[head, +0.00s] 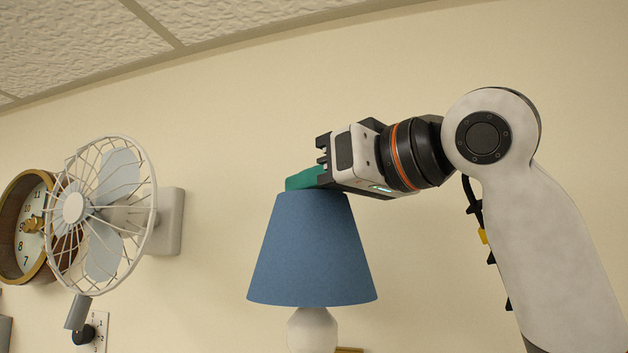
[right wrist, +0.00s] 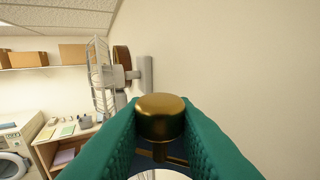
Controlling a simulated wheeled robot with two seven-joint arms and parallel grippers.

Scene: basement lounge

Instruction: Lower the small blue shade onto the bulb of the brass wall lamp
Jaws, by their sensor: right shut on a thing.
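The small blue shade (head: 312,255) hangs upright, wide end down, below my right gripper (head: 305,176). In the right wrist view, the green fingers of my right gripper (right wrist: 160,130) are shut on a round brass knob (right wrist: 160,115) at the top of the shade. The white bulb (head: 313,330) shows directly under the shade's lower rim; its upper part is hidden by the shade. A bit of brass (head: 349,349), apparently the wall lamp, shows at the bottom edge. I cannot tell whether the shade touches the bulb. My left gripper is not in view.
A wall fan (head: 100,215) and a round clock (head: 25,228) are on the wall to the left, with a switch plate (head: 93,332) below. The wall around the shade is bare. A desk and shelf with boxes (right wrist: 72,53) stand far off.

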